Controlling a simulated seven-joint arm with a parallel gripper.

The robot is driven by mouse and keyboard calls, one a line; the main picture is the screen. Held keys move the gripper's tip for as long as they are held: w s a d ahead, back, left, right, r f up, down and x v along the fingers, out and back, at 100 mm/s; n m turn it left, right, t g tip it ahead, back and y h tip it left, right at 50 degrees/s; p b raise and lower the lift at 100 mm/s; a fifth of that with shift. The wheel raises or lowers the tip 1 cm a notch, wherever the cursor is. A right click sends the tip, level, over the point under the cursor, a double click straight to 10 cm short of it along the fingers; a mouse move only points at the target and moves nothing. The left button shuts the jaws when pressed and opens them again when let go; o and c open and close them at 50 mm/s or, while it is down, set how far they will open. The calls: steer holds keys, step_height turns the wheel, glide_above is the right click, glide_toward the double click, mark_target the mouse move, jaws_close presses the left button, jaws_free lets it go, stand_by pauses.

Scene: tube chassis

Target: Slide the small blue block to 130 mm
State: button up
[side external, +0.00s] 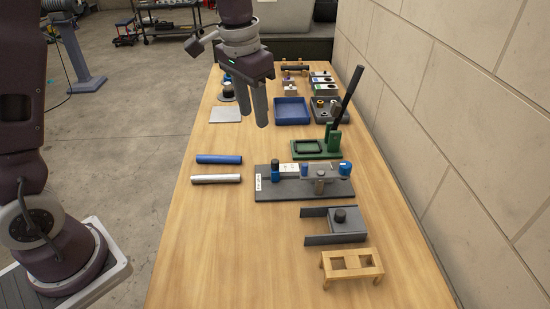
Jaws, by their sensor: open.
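A dark grey fixture plate (295,191) lies across the middle of the table, with a white strip along part of it and a small white label at its left end. A small blue piece (304,170) stands near its middle; it looks like the small blue block, but it is too small to be sure. A dark blue post stands at the plate's left and a blue knob at its right. Scale marks cannot be read. My gripper (254,115) is open and empty, fingers pointing down, above the table well behind and left of the plate.
A blue tube (219,159) and a silver tube (216,179) lie left of the plate. A green press (318,149) with a tall black lever stands behind it. A grey bracket (336,229) and wooden stand (352,266) are in front. The table's left front is clear.

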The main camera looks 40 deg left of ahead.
steer(key=g, duration=0.2)
glide_above(275, 161)
steer(key=shift+m, duration=0.3)
step_height(275, 161, down, 10)
steer(key=shift+s+r, duration=0.1)
step_height(275, 161, down, 8)
steer(key=shift+r, duration=0.25)
steer(key=shift+c, duration=0.2)
jaws_close()
